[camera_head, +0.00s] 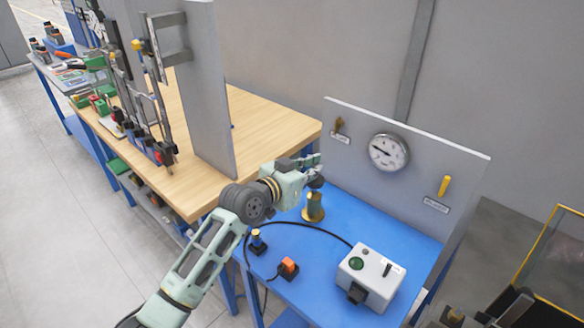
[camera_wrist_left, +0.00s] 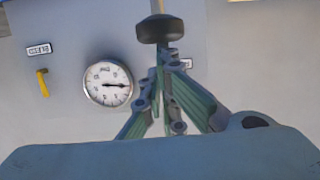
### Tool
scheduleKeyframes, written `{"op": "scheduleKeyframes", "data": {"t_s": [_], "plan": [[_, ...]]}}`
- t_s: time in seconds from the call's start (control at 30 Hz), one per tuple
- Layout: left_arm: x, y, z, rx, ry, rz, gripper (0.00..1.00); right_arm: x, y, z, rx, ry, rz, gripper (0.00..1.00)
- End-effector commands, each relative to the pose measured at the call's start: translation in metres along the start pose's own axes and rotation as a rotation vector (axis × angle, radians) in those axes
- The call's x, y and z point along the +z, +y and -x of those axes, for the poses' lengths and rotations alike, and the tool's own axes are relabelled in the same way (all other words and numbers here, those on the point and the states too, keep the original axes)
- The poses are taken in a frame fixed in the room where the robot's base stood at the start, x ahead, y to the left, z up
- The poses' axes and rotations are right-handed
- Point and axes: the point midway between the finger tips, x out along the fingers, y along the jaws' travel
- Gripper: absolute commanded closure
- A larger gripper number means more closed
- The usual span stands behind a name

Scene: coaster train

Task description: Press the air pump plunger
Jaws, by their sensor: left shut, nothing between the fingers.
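The air pump is a brass cylinder (camera_head: 313,207) standing on the blue bench, with a dark round plunger knob (camera_head: 316,182) above it. My left gripper (camera_head: 314,163) is shut and empty, with its fingertips close above the knob. In the left wrist view, which is upside down, the knob (camera_wrist_left: 160,28) shows just past the closed fingertips (camera_wrist_left: 164,62). I cannot tell whether they touch it. The fingers partly hide the plunger's rod. My right gripper is not in view.
A grey panel behind the bench carries a round gauge (camera_head: 388,152) and a yellow handle (camera_head: 444,186). A white box (camera_head: 370,277), an orange-topped button (camera_head: 288,267) and a black cable lie in front. A wooden workbench (camera_head: 265,125) with a tall grey board stands left.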

Motion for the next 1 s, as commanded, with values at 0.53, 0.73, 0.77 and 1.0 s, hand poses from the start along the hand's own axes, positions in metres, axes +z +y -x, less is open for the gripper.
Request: {"op": "scheduleKeyframes", "data": {"t_s": [0.53,0.73,0.77,1.0], "plan": [[-0.010,-0.001,0.089,-0.003,0.004,-0.003,1.00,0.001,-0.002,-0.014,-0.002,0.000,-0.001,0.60],[-0.012,-0.001,0.101,-0.002,0.005,-0.001,1.00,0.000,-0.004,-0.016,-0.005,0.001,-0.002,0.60],[-0.012,0.000,0.101,-0.002,0.005,-0.001,1.00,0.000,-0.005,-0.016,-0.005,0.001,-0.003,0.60],[-0.013,0.000,0.102,-0.002,0.006,0.000,1.00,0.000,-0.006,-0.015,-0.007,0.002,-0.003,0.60]]}}
